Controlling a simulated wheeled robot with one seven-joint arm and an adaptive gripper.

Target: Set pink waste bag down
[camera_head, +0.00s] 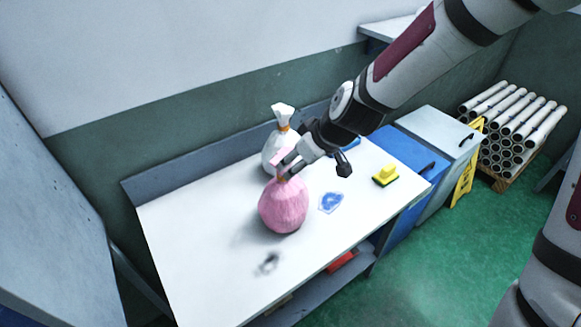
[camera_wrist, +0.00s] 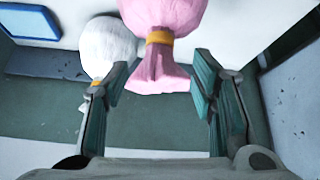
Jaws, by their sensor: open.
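The pink waste bag (camera_head: 284,208) stands upright on the white bench top (camera_head: 190,245), its neck tied with a yellow-orange band. My gripper (camera_head: 287,170) is at the bag's neck in the head view. In the wrist view the pink bag (camera_wrist: 165,50) has its gathered top between the spread fingers of my gripper (camera_wrist: 160,90). The fingers are open, with a gap on both sides of the neck. A white tied bag (camera_head: 276,145) stands just behind the pink one, and it also shows in the wrist view (camera_wrist: 105,45), close to the left finger.
A yellow sponge or brush (camera_head: 385,176) and a blue-and-white patch (camera_head: 331,202) lie right of the bag. A dark smudge (camera_head: 268,263) is in front. The bench's left part is clear. Blue and grey bins (camera_head: 440,135) and stacked tubes (camera_head: 515,125) stand to the right.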

